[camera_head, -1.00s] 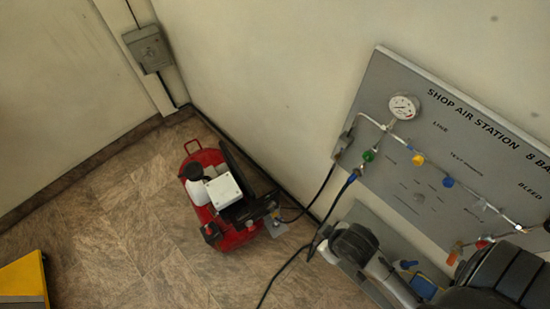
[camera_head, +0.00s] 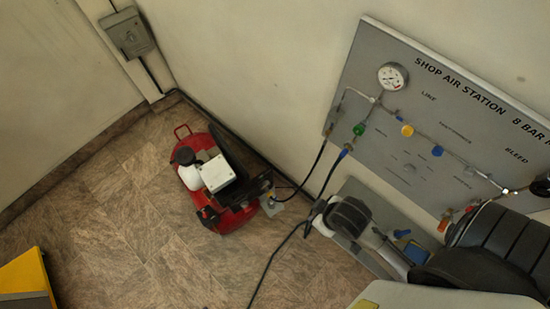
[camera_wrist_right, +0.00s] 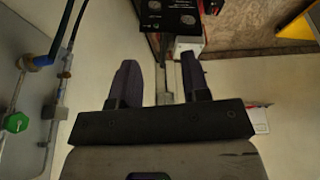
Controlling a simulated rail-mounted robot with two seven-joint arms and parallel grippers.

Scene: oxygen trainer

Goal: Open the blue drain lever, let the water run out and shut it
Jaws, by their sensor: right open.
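A blue knob (camera_head: 437,150) sits on the pipe of the grey wall panel (camera_head: 400,170), and a small blue part (camera_head: 401,234) shows below the panel, close to my right arm. I cannot tell which of these, if either, is the drain lever. No running water shows. My right gripper (camera_wrist_right: 160,78) is open, its two dark fingers apart with nothing clearly held between them. In the head view my right arm covers the lower right. My left gripper is not in view.
A red compressor (camera_head: 237,211) with a white box (camera_head: 217,173) stands on the tiled floor by the wall. Hoses run from it to the panel. The panel has a gauge (camera_head: 392,76) and a green knob (camera_head: 359,129). A yellow object (camera_head: 22,275) is at lower left.

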